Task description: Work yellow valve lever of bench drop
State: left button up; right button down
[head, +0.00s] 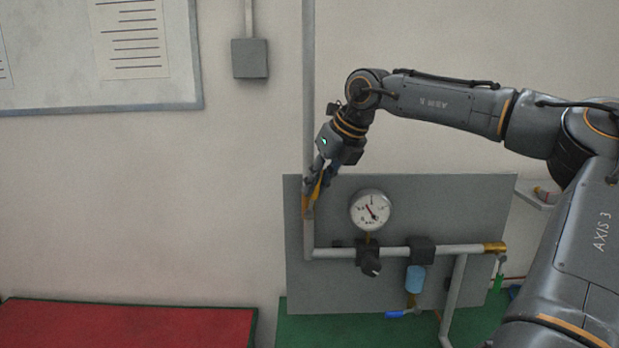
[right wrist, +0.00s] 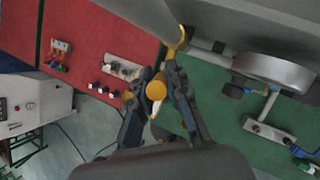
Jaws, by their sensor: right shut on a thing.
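The yellow valve lever (head: 317,190) is on the vertical grey pipe at the left of the grey panel. In the right wrist view the yellow lever (right wrist: 156,91) lies between my two fingers, seen nearly end-on. My right gripper (head: 322,178) reaches it from above and is shut on it; the fingers hide part of the lever. The right gripper also shows in the right wrist view (right wrist: 153,88). The brass valve body (head: 307,205) sits on the pipe beside the fingertips. My left gripper is not in view.
A round gauge (head: 371,210) and a black regulator knob (head: 371,265) are on the panel (head: 450,205) right of the lever. A blue-handled valve (head: 400,314) hangs lower. A red bench top (head: 125,328) is at lower left.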

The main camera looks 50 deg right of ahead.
jog(key=shift+w+a+f+g, duration=0.15)
jog(key=shift+a+g, duration=0.1)
jog(key=shift+g, duration=0.05)
jog(key=shift+h, duration=0.3)
jog(key=c, duration=1.3)
grip_release()
jog(key=shift+w, duration=0.2)
jog(key=v, duration=1.2)
